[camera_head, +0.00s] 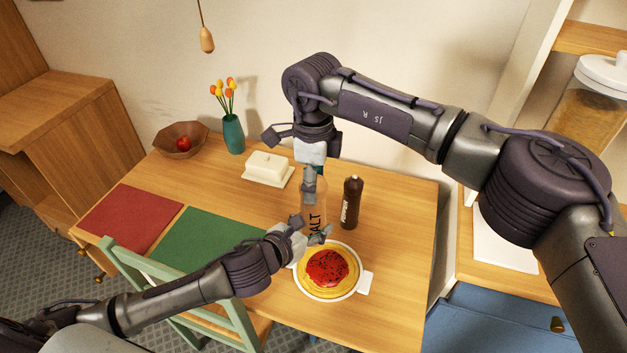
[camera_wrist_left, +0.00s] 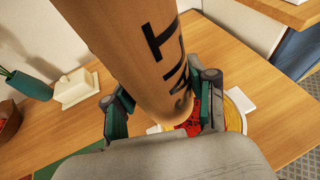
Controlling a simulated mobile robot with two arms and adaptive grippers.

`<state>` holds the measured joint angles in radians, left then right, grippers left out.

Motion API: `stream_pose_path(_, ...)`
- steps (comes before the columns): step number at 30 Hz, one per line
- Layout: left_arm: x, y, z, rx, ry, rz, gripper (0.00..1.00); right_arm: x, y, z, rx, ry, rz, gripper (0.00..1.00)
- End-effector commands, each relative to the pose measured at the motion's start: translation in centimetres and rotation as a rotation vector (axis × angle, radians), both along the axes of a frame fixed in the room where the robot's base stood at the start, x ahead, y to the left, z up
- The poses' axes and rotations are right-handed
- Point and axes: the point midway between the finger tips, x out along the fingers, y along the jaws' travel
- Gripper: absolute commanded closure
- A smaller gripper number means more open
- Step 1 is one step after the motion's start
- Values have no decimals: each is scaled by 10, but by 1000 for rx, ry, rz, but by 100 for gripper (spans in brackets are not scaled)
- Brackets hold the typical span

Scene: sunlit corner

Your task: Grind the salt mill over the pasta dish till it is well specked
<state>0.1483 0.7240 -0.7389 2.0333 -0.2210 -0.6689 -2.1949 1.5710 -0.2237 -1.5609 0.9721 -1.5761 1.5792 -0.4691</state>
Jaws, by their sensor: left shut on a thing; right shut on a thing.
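The salt mill (camera_head: 315,221) is pale wood with dark SALT lettering. It stands over the edge of the pasta dish and fills the middle of the left wrist view (camera_wrist_left: 140,50). My left gripper (camera_head: 310,237) is shut around the mill's lower part, with fingers on both sides in the left wrist view (camera_wrist_left: 163,106). My right gripper (camera_head: 309,187) comes down from above, shut on the mill's upper part and hiding its top. The pasta dish (camera_head: 327,267) has yellow pasta and red sauce with many dark specks; part of it shows behind the mill (camera_wrist_left: 232,118).
A dark brown pepper mill (camera_head: 351,203) stands close right of the salt mill. A butter dish (camera_head: 268,169), teal vase (camera_head: 233,134) and wooden bowl (camera_head: 181,140) with a red fruit stand behind left. Red (camera_head: 131,217) and green (camera_head: 205,240) mats lie left. A green chair (camera_head: 238,325) is in front.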

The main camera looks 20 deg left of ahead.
Motion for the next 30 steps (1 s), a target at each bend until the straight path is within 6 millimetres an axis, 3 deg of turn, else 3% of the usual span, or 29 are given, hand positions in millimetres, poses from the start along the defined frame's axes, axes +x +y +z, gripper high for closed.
stream_pose_path(24, 0, -1, 1, 0, -2, -2, 90, 1, 0, 0, 2, -4, -1398, 80)
stream_pose_path(30, 0, -1, 1, 0, -2, -2, 90, 1, -1, 0, 1, -4, -1586, 80)
